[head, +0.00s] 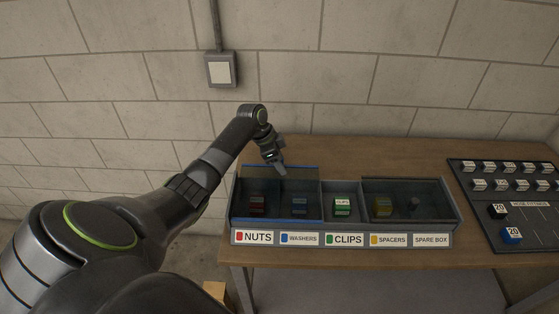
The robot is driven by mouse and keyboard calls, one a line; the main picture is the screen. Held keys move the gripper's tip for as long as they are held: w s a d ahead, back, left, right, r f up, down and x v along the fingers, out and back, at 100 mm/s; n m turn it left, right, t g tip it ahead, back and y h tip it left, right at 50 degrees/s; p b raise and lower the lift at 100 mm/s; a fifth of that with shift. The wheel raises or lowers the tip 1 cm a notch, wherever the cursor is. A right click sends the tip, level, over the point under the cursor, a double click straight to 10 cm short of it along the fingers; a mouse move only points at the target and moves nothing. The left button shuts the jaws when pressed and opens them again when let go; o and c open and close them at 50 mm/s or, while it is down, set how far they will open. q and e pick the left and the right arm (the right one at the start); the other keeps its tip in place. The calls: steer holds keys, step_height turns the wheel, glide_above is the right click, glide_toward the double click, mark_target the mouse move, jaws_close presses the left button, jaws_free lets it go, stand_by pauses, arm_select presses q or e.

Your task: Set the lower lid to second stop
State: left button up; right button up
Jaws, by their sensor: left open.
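A grey bin box (342,223) with labelled compartments stands on the wooden bench. A see-through panel with a blue edge (303,167) appears to cover the NUTS and WASHERS compartments on the left. A second see-through panel with a dark edge (408,181) appears to cover SPACERS and SPARE BOX on the right. The CLIPS compartment between them looks uncovered. I cannot tell which panel is the lower lid, nor see any stops. My left gripper (282,169) is open at the blue panel's back edge; whether it touches is unclear. My right gripper is out of view.
Red, blue, green (342,205) and yellow items lie in the compartments. A dark board (509,193) with several labelled blocks lies on the bench at right. A block wall with a switch box (221,70) stands behind. Bench top (350,150) behind the box is clear.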

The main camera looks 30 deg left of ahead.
arm_select(q)
jaws_close()
steer(key=w+d+b, duration=0.2)
steer(key=w+d, duration=0.4)
steer(key=d, duration=0.4)
steer(key=shift+w+d+b, duration=0.3)
steer(key=shift+d+b, duration=0.05)
steer(key=shift+d, duration=0.05)
jaws_free()
